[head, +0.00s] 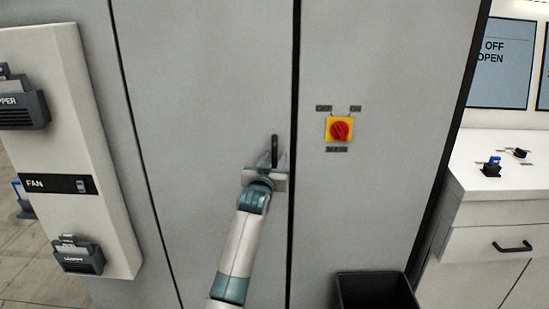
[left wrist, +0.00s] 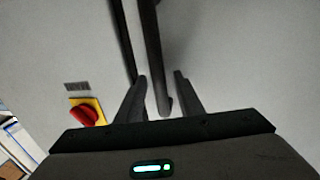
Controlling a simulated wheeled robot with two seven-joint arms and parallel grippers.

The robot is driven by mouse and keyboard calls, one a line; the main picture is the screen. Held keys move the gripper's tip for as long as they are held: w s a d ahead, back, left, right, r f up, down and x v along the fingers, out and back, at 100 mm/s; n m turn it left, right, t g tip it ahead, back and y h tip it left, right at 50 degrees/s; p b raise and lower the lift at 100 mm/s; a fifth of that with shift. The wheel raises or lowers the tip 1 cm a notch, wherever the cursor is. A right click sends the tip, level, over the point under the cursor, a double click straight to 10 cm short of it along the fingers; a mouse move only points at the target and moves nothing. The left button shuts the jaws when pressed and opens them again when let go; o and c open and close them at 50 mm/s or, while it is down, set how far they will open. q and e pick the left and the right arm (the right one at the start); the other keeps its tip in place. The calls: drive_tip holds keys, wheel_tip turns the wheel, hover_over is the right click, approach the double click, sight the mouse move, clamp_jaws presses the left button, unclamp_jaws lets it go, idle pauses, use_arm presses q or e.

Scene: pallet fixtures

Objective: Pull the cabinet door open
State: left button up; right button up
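The grey cabinet door (head: 205,90) fills the middle of the head view and is closed, with a dark seam along its right edge. A black vertical bar handle (head: 275,148) sits near that edge. It also shows in the left wrist view (left wrist: 152,60). My left gripper (head: 272,160) is at the lower part of the handle. In the left wrist view its two fingers (left wrist: 160,90) stand apart on either side of the handle's end, with gaps visible. My right gripper is in neither view.
A red rotary switch (head: 340,129) on a yellow plate is on the panel right of the seam. A dark open bin (head: 376,291) stands below it. A white panel marked FAN (head: 75,150) is at left. A white counter with a drawer (head: 500,205) is at right.

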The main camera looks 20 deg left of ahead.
use_arm(q)
drive_tip(key=shift+w, duration=0.25)
clamp_jaws()
drive_tip(key=shift+s, duration=0.15)
